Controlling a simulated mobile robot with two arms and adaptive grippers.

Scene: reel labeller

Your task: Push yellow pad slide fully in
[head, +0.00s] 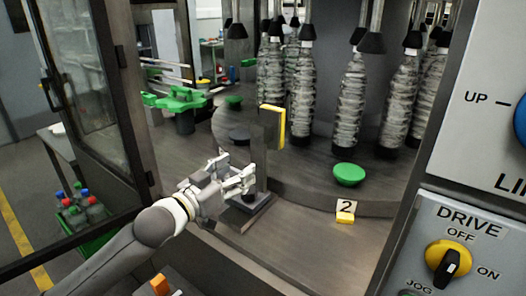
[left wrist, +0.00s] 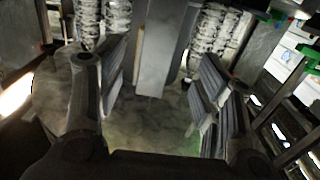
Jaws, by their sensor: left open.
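The yellow pad (head: 273,122) stands upright on the far side of a dark post (head: 261,160) at the rim of the round machine table. The post rises from a grey base block (head: 243,212). My left gripper (head: 238,172) is open, beside and just left of the post, below the pad. In the left wrist view its two fingers (left wrist: 162,90) are spread, and a grey upright plate (left wrist: 160,50) shows between and beyond them. I cannot tell whether a finger touches the post. The pad's yellow face is hidden in the wrist view. My right gripper is not in view.
A green clamp (head: 180,100) is behind left. An open door frame (head: 125,100) borders the left side.

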